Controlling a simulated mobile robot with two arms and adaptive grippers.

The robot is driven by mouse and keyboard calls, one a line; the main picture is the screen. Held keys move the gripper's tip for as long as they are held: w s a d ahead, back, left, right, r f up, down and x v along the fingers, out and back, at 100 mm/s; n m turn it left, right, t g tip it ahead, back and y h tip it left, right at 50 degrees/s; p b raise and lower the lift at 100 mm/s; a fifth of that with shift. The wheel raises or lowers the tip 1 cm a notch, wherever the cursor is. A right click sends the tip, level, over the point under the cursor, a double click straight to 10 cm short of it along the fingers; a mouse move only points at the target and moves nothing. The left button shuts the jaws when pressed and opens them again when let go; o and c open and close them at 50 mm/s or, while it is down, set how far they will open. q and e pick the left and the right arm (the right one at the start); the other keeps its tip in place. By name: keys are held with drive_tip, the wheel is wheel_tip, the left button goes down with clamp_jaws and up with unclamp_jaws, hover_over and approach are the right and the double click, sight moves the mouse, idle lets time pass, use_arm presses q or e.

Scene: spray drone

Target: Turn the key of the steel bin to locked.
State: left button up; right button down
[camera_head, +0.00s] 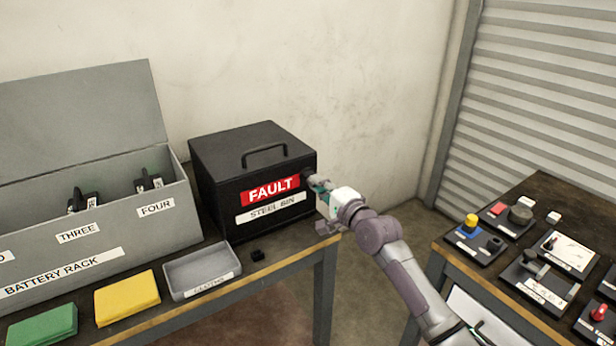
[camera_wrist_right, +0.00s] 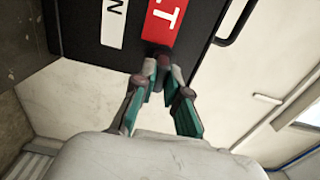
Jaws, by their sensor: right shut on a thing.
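The steel bin (camera_head: 222,191) is a black box with a handle on its lid. It stands at the right end of the bench, with a red FAULT label (camera_head: 271,191) and a white STEEL BIN label on its front. It also shows in the right wrist view (camera_wrist_right: 90,28). My right gripper (camera_head: 314,181) is at the right edge of the bin's front, beside the FAULT label. In the right wrist view its fingers (camera_wrist_right: 161,80) are shut on a small dark key (camera_wrist_right: 157,66) at the bin's face. The key's turn angle is hidden by the fingers. My left gripper is not in view.
A grey battery rack (camera_head: 150,230) with an open lid stands left of the bin. A control table (camera_head: 540,190) stands at right.

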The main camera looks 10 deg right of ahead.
drive_tip(key=m+p, duration=0.9)
drive_tip(key=m, duration=0.6)
drive_tip(key=shift+f, duration=0.1)
idle(0.3)
